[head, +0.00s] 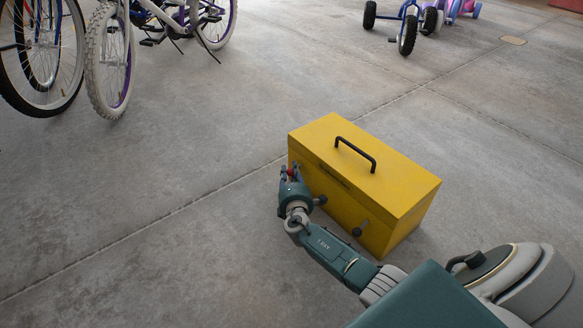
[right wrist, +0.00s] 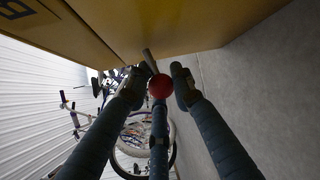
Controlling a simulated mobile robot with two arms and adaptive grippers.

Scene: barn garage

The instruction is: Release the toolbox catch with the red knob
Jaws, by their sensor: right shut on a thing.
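The yellow toolbox (head: 400,178) stands upright on the concrete floor, lid down, with a black handle (head: 355,153) on top. My right gripper (head: 291,172) is at the left end of its near face, its fingers around the red knob (head: 291,170). In the right wrist view the red knob (right wrist: 160,86) sits on a short grey lever (right wrist: 150,60) by the yellow face, between the fingers of the right gripper (right wrist: 160,78). My right gripper is shut on this knob. The fingers partly hide the catch. My left gripper is not in view.
A dark knob (head: 359,229) sticks out from the right part of the near face. Bicycles (head: 110,55) stand at the upper left, and a blue tricycle (head: 408,25) at the top. Open concrete floor surrounds the toolbox.

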